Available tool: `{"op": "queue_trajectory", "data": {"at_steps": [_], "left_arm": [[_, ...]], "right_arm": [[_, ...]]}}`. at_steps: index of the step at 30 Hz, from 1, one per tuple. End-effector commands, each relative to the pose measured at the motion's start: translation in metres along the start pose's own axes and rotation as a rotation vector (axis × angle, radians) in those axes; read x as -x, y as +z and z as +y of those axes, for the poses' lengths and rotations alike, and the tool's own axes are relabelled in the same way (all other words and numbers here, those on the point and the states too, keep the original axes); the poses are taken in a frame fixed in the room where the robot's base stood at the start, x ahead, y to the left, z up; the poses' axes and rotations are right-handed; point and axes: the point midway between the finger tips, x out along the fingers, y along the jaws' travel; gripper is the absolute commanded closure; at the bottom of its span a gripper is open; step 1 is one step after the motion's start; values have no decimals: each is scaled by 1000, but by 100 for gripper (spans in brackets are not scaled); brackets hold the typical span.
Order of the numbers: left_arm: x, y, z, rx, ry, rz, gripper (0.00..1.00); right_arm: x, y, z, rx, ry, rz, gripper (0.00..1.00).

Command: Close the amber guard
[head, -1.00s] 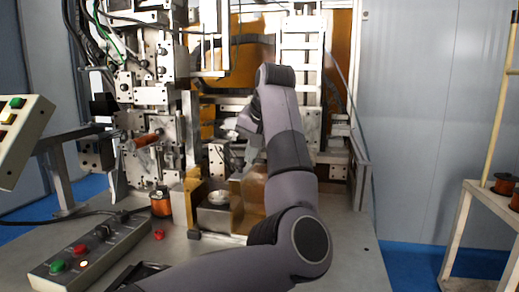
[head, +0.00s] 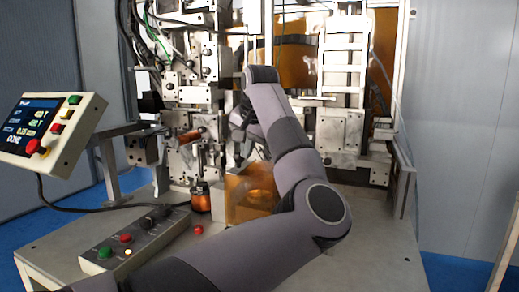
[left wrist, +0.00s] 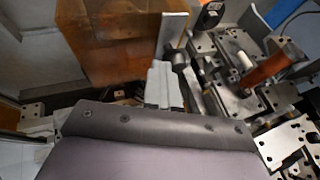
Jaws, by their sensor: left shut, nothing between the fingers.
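The amber guard (head: 238,196) is a see-through orange box-like cover low at the front of the machine. It stands in front of a small round cup (head: 258,195), which shows dimly through it. In the left wrist view a large amber panel (left wrist: 120,45) fills the upper left. My left gripper (head: 246,143) is above and behind the guard, partly hidden by its own wrist. Its pale fingers (left wrist: 163,85) are shut and empty, near the panel's right edge in the wrist view; contact is unclear. My right gripper is out of view.
A control box (head: 135,240) with several buttons lies front left. A tilted display panel (head: 45,130) reading DONE stands at the left. A copper spool (head: 200,200) stands left of the guard. A ladder-like white frame (head: 343,65) rises behind. The bench front right is bare.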

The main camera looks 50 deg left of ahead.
Motion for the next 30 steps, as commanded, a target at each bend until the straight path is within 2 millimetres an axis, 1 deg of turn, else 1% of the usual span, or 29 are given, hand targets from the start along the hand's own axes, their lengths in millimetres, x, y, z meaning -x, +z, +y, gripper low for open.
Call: {"op": "queue_trajectory", "data": {"at_steps": [1,8,11,14,18,22,26,30], "left_arm": [[-1,1,-4,6,-7,-2,100],[-1,2,-5,10,-10,-2,100],[4,1,-5,10,-11,-1,100],[18,1,-4,9,-9,3,100],[43,0,-1,5,-6,4,100],[61,0,0,2,-4,3,100],[71,0,2,0,-2,1,100],[74,0,2,0,-2,1,100]], "right_arm": [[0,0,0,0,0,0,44],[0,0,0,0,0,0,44],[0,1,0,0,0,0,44],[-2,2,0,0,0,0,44],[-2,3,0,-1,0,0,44],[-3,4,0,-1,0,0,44],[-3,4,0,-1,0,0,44],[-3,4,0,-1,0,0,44]]}}
